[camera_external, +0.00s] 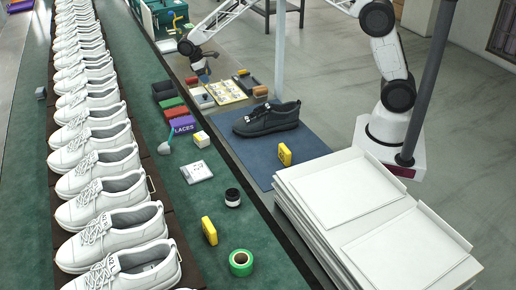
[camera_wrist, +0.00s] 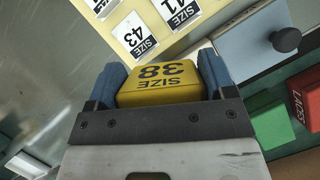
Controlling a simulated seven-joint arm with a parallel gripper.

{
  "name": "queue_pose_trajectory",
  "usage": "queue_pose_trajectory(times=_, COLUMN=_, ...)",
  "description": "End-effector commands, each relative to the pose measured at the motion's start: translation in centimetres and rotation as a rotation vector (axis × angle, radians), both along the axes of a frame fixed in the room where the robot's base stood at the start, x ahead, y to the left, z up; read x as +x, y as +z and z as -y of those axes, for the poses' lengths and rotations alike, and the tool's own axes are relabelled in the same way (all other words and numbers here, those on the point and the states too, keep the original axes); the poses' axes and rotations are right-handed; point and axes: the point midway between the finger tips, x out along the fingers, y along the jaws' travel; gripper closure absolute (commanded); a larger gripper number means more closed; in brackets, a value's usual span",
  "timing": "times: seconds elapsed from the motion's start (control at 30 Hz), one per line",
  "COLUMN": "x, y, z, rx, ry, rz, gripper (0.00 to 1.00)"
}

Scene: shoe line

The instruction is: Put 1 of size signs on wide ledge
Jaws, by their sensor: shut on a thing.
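My gripper (camera_wrist: 160,78) is shut on a yellow size sign (camera_wrist: 161,88) marked "SIZE 38", held between its two blue fingers in the wrist view. In the external view my gripper (camera_external: 203,74) is at the top centre, close to a cream board of size labels (camera_external: 226,91); the held sign is not clear there. Another yellow sign (camera_external: 285,154) stands on the blue mat (camera_external: 262,170). A further yellow sign (camera_external: 209,231) stands on the broad green ledge (camera_external: 212,205) right of the shoe row. I cannot tell for certain which surface is the wide ledge.
White shoes (camera_external: 108,175) fill the line at left. Laces boxes (camera_external: 183,125), a white card (camera_external: 196,172), a dark jar (camera_external: 232,197) and green tape (camera_external: 241,262) occupy the green ledge, with bare gaps between. A black shoe (camera_external: 266,118) and stacked white trays (camera_external: 340,195) are at right.

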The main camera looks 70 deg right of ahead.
Motion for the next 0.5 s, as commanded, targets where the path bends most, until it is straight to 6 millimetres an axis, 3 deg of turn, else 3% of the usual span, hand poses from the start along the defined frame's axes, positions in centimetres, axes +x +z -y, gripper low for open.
queue_pose_trajectory(times=0.13, x=0.02, y=-0.36, z=0.92, rx=0.001, ry=-0.006, rz=0.000, gripper=0.53)
queue_pose_trajectory(times=0.5, x=0.00, y=-0.36, z=0.95, rx=0.000, ry=-0.006, rz=0.000, gripper=0.53)
